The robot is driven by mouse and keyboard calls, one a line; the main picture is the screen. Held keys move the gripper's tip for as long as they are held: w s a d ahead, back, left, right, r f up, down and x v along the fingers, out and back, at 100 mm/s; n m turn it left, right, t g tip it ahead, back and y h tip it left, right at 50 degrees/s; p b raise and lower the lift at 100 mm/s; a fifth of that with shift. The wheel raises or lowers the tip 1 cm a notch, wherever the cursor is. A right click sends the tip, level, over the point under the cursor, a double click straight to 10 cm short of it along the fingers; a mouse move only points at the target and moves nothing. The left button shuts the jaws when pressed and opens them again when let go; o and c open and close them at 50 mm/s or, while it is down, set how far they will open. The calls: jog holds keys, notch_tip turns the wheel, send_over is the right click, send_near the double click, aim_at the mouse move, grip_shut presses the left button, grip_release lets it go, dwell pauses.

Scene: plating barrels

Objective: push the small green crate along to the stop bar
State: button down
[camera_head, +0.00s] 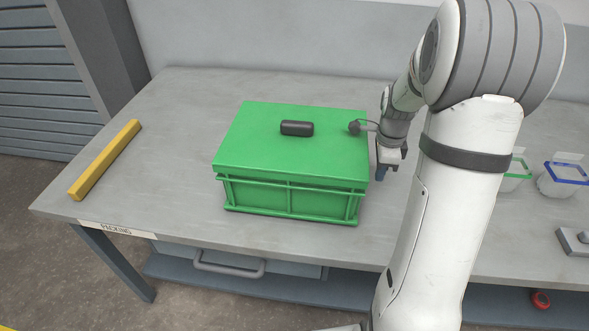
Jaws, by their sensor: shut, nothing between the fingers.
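The small green crate (290,198) stands upright on the grey table, a little left of the middle of the view. It has a green lid with a black handle (296,128) on top. The yellow stop bar (105,160) lies on the table near its left end, with a clear gap between it and the crate. My gripper (381,174) points down just beside the right side of the crate, shut and empty. I cannot tell whether its fingertips touch the crate wall.
The grey table top (175,150) is bare between the crate and the stop bar. Clear containers with a green rim (517,168) and a blue rim (566,175) stand at the right, behind my arm. A wall runs along the table's back edge.

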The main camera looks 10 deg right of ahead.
dwell(0.6)
jog(key=shift+w+a+p, duration=0.2)
jog(key=shift+w+a, duration=0.8)
jog(key=shift+a, duration=2.5)
jog(key=shift+w+a+p, duration=0.25)
jog(key=shift+w+a, duration=0.75)
jog(key=shift+a, duration=2.45)
jog(key=shift+w+a+p, duration=0.2)
jog(key=shift+w+a, duration=0.8)
jog(key=shift+a, duration=2.5)
jog(key=shift+w+a+p, duration=0.7)
jog(key=shift+w+a, duration=0.3)
jog(key=shift+a, duration=2.5)
jog(key=shift+w+a+p, duration=0.65)
jog(key=shift+w+a, duration=0.4)
jog(key=shift+a, duration=2.45)
jog(key=shift+w+a+p, duration=0.7)
jog(key=shift+w+a, duration=0.3)
jog(key=shift+a, duration=2.5)
jog(key=shift+s+d+b, duration=0.25)
jog(key=shift+s+d, duration=0.05)
jog(key=shift+d, duration=0.7)
jog(key=shift+s+d+b, duration=0.25)
jog(key=shift+d, duration=0.75)
notch_tip(320, 180, up, 14)
jog(key=p, duration=0.8)
jog(key=shift+p, duration=0.4)
